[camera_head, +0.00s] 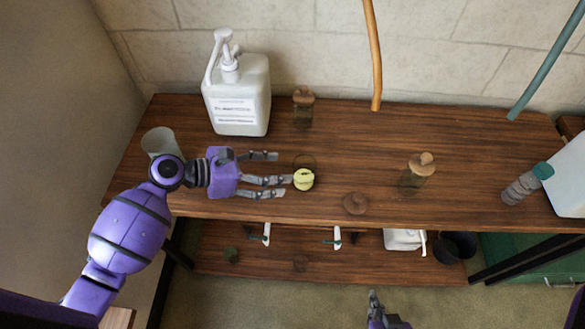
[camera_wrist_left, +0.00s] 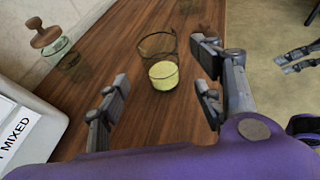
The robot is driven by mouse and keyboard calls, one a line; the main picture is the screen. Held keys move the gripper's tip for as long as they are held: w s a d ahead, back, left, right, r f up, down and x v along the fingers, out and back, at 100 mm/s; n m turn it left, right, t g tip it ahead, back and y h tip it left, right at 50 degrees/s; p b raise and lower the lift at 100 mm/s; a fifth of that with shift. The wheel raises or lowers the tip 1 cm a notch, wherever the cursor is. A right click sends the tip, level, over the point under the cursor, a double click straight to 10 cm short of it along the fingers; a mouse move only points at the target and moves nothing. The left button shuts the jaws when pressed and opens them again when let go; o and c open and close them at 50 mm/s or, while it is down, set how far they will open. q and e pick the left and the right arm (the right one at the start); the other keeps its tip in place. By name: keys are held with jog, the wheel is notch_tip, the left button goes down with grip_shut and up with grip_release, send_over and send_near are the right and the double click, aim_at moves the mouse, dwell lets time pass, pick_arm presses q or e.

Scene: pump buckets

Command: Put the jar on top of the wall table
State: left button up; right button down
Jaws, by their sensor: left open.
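A clear glass jar with pale yellow contents (camera_head: 304,180) stands on the wooden wall table (camera_head: 225,165). No lid shows on it. My left gripper (camera_head: 288,183) is beside the jar on its left, fingers spread and pointing at it. In the left wrist view the jar (camera_wrist_left: 163,74) is ahead of the open fingers (camera_wrist_left: 165,100), roughly centred between them; contact cannot be told. Two other glass jars with wooden stoppers stand on the table, one at the back (camera_head: 303,108) and one to the right (camera_head: 418,177). My right gripper (camera_head: 375,300) is low at the bottom edge.
A white pump container (camera_head: 238,100) stands at the back left, a grey cup (camera_head: 160,142) at the left end. A round brown piece (camera_head: 355,203) lies near the front edge. A lower shelf (camera_head: 270,262) holds small items. Another white container (camera_head: 568,175) is at right.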

pick_arm(q)
jog(key=v, duration=0.3)
jog(key=shift+s+a, duration=0.1)
pick_arm(e)
jog(key=shift+d, duration=0.15)
jog(key=shift+d, duration=0.2)
jog(key=shift+a, duration=0.3)
dwell(0.4)
